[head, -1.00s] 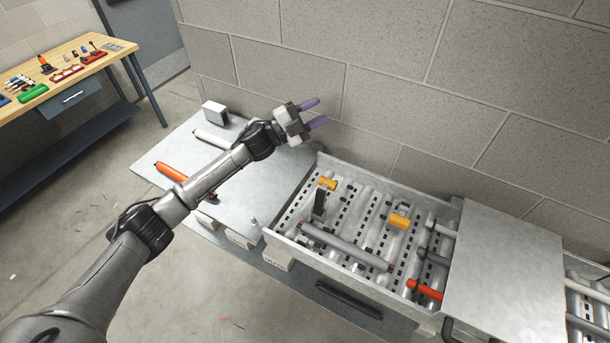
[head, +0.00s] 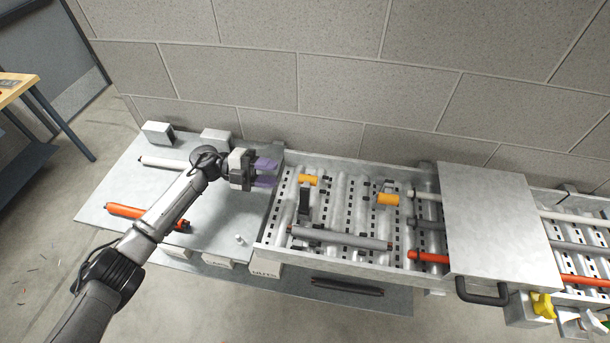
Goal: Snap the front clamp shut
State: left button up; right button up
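My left gripper (head: 271,173) has two purple fingers, apart with nothing between them. It hangs over the right end of the grey side plate, by the left wall of the open tray (head: 264,235). In the tray, two orange grips show: one on the left (head: 309,180), near an upright black piece (head: 304,203), and one farther right (head: 388,199) with a small grey bracket. They look like clamp handles; I cannot tell which is the front clamp or how far each is closed. My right gripper is not in view.
A grey roller (head: 341,238) lies across the tray's near part. A metal cover (head: 499,225) with a black handle stands right of it. On the side plate (head: 215,225) lie an orange roller (head: 128,212) and a white roller (head: 165,162). A block wall (head: 330,70) stands behind.

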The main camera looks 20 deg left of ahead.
aim_at(306, 179)
pick_arm(q)
jog(key=d, duration=0.3)
jog(key=d+p, duration=0.1)
jog(key=d, duration=0.2)
jog(key=d+p, duration=0.1)
jog(key=d, duration=0.2)
jog(key=shift+w+d, duration=0.3)
jog(key=shift+c, duration=0.2)
grip_shut()
